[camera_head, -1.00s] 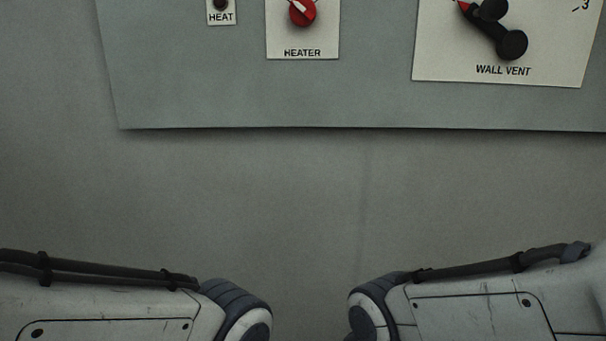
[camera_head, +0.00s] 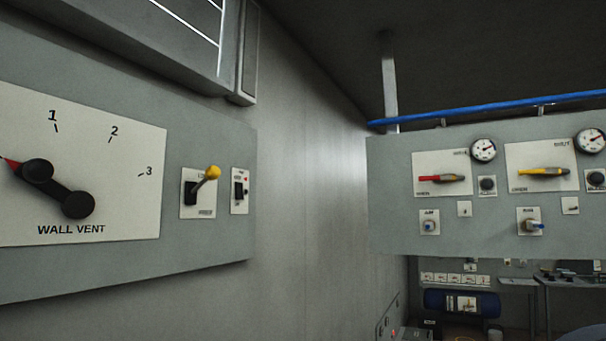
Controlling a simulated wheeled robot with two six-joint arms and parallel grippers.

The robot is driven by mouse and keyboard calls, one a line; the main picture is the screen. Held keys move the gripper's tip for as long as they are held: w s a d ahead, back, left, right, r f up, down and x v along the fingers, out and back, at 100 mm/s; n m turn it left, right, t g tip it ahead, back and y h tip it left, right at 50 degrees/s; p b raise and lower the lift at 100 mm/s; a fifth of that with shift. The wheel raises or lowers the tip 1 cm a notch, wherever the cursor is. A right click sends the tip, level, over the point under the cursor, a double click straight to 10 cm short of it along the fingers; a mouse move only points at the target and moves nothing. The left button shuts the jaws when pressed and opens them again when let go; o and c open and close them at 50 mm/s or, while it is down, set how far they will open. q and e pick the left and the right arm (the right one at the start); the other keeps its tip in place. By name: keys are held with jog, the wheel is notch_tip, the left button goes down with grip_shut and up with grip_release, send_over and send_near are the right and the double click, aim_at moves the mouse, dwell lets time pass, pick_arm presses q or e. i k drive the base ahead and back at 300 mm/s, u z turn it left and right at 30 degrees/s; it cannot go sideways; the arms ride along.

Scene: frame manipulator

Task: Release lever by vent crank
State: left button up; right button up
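The vent crank (camera_head: 58,189) is a black crank with a round knob at its lower right end and a red pointer at its left. It sits on a white plate (camera_head: 125,150) marked WALL VENT with numbers 1, 2 and 3, at the left of the head view. Just right of it, a lever (camera_head: 208,178) with a yellow ball knob is mounted on a small white plate. The lever tilts up and to the right, and its label is too small to read. Neither of my grippers is in view.
A small switch plate (camera_head: 240,191) is right of the lever. Another grey panel (camera_head: 385,215) at the right carries gauges, a red handle (camera_head: 440,178), a yellow handle (camera_head: 543,172) and knobs. A blue pipe (camera_head: 480,107) runs above it. Below are a blue roll (camera_head: 440,302) and a bench.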

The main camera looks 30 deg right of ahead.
aim_at(212, 172)
jog(key=z, duration=0.45)
jog(key=k, duration=0.5)
jog(key=u, duration=1.3)
jog(key=i, duration=0.95)
jog(key=z, duration=1.7)
